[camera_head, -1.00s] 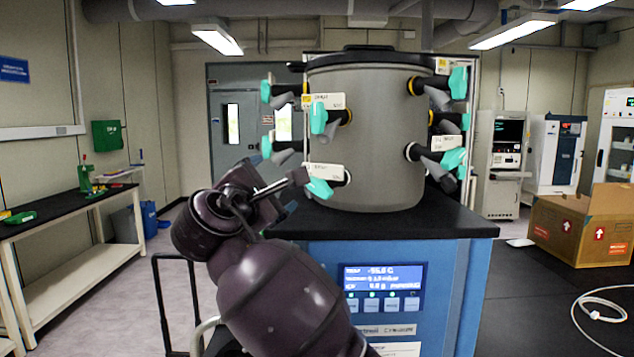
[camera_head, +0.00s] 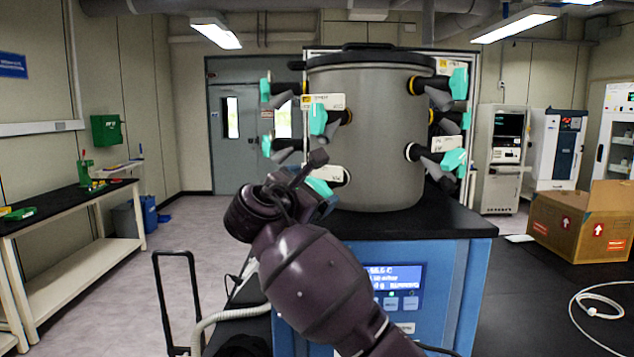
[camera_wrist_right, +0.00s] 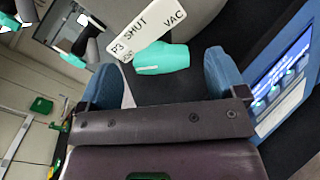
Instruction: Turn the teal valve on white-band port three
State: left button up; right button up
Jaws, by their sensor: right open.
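The teal valve (camera_wrist_right: 162,60) shows in the right wrist view beside a white tag (camera_wrist_right: 150,32) that reads P3, SHUT and VAC. In the head view this valve (camera_head: 319,187) is on the lower front-left port of the grey chamber, partly covered by my right arm. My right gripper (camera_wrist_right: 160,72) is open, with its two blue fingers spread on either side of the valve's near side. I cannot tell whether either finger touches it. In the head view my right gripper (camera_head: 312,180) is close to the valve, its fingers mostly hidden. My left gripper is not in view.
The grey chamber (camera_head: 385,145) stands on a black top over a blue cabinet (camera_head: 455,290) with a display. Several other teal valves, such as the one above (camera_head: 318,120), stick out around it. A cardboard box (camera_head: 575,225) lies to the right.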

aim_at(318, 188)
jog(key=shift+x, duration=1.3)
jog(key=c, duration=0.9)
